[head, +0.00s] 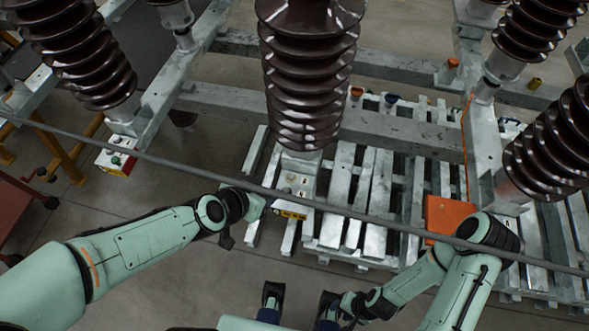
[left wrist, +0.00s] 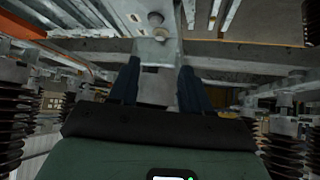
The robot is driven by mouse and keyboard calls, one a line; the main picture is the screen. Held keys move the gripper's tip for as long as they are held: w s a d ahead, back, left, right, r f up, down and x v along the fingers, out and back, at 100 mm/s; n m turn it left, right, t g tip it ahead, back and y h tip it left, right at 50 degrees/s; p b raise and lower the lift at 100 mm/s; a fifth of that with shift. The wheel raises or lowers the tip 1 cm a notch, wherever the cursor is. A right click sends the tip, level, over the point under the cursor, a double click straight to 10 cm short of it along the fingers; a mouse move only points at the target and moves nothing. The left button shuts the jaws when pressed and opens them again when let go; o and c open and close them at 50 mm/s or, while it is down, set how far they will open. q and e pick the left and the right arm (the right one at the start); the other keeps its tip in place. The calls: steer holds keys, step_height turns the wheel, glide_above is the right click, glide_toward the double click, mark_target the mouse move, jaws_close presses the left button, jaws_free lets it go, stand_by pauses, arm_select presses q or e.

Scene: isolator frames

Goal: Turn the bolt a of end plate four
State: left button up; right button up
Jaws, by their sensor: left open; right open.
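A grey end plate (head: 298,183) with small bolt-like fittings sits under the middle brown insulator; its markings are too small to read. My left gripper (head: 256,206) is at its lower left, its fingers mostly hidden in the head view. In the left wrist view my left gripper (left wrist: 158,68) is open and empty. A round bolt head (left wrist: 155,18) stands on grey metal beyond the fingertips, apart from them. I cannot tell which lettered bolt it is. My right gripper (head: 300,297) is open and empty at the bottom of the head view, well away from the plate.
The ribbed middle insulator (head: 308,85) rises above the plate. A grey cable (head: 390,233) crosses the head view in front of the frame. Grey slats (head: 345,195) and an orange panel (head: 445,216) lie to the right. The floor (head: 190,245) at lower left has free room.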

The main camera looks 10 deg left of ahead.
mark_target(291, 176)
arm_select(q)
steer(key=p+x, duration=0.4)
steer(key=shift+w+d, duration=0.2)
steer(key=shift+w, duration=0.2)
steer(key=x, duration=0.6)
steer(key=shift+w+f, duration=0.1)
steer(key=shift+f, duration=0.1)
steer(key=shift+x, duration=0.9)
steer(key=shift+r, duration=0.1)
jaws_close()
